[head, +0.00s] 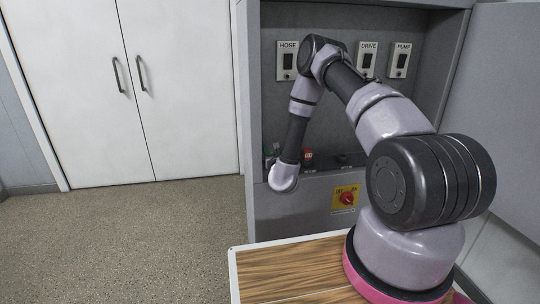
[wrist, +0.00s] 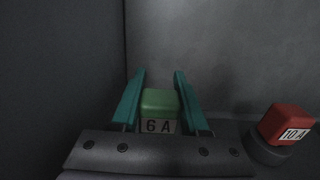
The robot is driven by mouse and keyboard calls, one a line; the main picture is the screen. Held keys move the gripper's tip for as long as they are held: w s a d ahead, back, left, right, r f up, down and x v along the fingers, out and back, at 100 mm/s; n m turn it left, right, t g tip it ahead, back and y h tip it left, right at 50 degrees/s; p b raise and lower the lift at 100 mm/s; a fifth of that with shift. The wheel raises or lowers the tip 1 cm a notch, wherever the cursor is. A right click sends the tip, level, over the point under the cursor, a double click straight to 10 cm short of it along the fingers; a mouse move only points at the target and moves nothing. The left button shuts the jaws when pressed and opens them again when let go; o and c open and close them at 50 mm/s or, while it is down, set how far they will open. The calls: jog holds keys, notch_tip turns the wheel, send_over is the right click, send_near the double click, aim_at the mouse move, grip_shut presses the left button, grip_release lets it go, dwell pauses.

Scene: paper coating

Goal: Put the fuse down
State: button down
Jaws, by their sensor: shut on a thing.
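A green fuse (wrist: 160,103) marked 6 A sits between the two teal fingers of my gripper (wrist: 159,78) in the wrist view. My gripper is shut on it. The fuse's lower end is hidden behind the dark gripper body, so I cannot tell whether it touches anything below. In the head view my gripper is at the left side of the cabinet recess, mostly hidden by my own wrist, and the fuse is too small to make out clearly.
A red fuse (wrist: 287,124) marked 10 A stands in a round dark holder (wrist: 268,152) to the right. The grey cabinet (head: 253,100) has a side wall close on the left. Labelled switches (head: 367,62) are on its back wall. A red knob (head: 347,198) is on its front.

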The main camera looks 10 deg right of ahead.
jog(key=shift+f, duration=0.95)
jog(key=shift+w+a+f, duration=0.1)
jog(key=shift+w+f, duration=0.05)
jog(key=shift+f, duration=0.1)
jog(key=shift+f, duration=0.15)
jog(key=shift+c, duration=2.1)
grip_release()
